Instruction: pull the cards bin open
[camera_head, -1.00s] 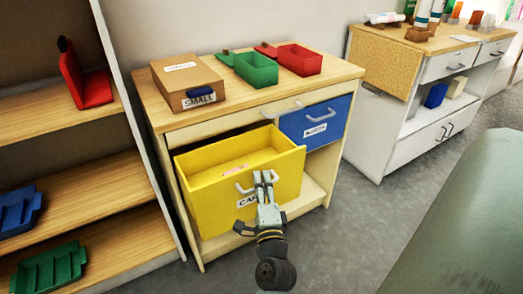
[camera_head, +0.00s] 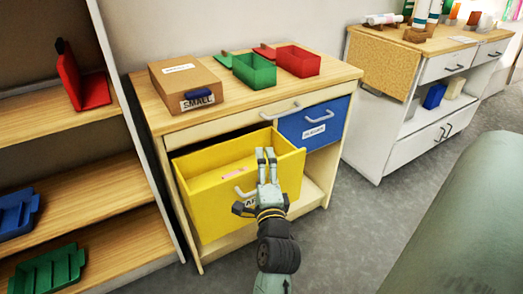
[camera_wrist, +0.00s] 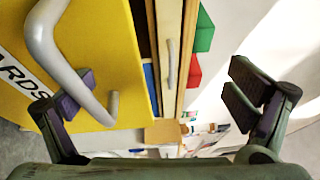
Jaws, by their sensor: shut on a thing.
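The yellow cards bin (camera_head: 199,208) sticks partly out of the wooden cabinet, with its inside showing. Its grey handle (camera_wrist: 64,70) runs down the left of the wrist view, and part of its label (camera_wrist: 25,75) shows there. My gripper (camera_head: 265,152) is at the right part of the bin's front and covers part of the handle and label in the head view. My gripper (camera_wrist: 160,93) is shut on the handle, though its fingers stand wide apart. The bar lies beside the left finger; I see nothing touching the right finger.
The blue bin (camera_head: 317,122) is shut in the cabinet to the right. A brown box (camera_head: 186,85), a green bin (camera_head: 254,71) and a red bin (camera_head: 298,61) stand on the cabinet top (camera_head: 345,71). Shelves stand at left. Grey floor (camera_head: 345,225) is free in front.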

